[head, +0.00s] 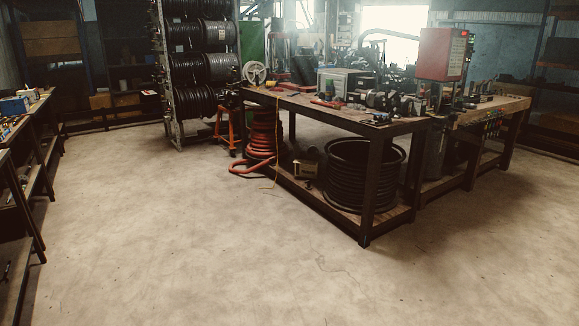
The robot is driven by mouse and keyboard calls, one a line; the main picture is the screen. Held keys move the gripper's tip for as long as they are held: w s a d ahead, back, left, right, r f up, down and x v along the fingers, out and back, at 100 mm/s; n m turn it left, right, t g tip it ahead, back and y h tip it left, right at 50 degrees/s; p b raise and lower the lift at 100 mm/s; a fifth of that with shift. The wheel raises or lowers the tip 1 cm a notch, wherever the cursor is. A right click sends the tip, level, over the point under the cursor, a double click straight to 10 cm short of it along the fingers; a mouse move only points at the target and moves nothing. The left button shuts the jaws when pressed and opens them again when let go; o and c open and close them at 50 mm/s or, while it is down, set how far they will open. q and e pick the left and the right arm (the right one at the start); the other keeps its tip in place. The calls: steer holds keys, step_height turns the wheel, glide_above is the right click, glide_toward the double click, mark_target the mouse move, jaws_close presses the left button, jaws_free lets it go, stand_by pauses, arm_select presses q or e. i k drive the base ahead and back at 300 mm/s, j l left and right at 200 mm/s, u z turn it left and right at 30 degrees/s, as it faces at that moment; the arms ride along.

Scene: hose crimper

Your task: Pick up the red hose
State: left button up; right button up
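A red hose (262,136) is coiled in an upright stack at the left end of the workbench (376,160), partly behind a bench leg. A loose end of the red hose (246,169) lies low at the left of the stack, near the floor. A thin yellow cord hangs down in front of the stack. Some red pieces (326,103) lie on the bench top, too small to tell what they are. Neither of my grippers is in view.
A black hose coil (362,174) sits on the bench's lower shelf. An orange stool (229,130) stands left of the red stack. A rack of black hose reels (200,60) stands behind. Side benches (25,130) line the left. The floor (170,230) in front is clear.

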mark_target(324, 104)
steer(key=i+l+z, duration=0.35)
steer(key=i, duration=0.45)
steer(key=i+z, duration=0.35)
steer(key=i, duration=0.45)
steer(key=i+u, duration=0.1)
steer(key=i, duration=0.5)
steer(key=i+l, duration=0.15)
steer(key=i, duration=0.5)
steer(key=i+l+u, duration=0.15)
steer(key=i, duration=0.45)
steer(key=i+l+u, duration=0.2)
steer(key=i, duration=0.25)
steer(key=i+l+u, duration=0.2)
steer(key=i, duration=0.3)
steer(key=j, duration=0.1)
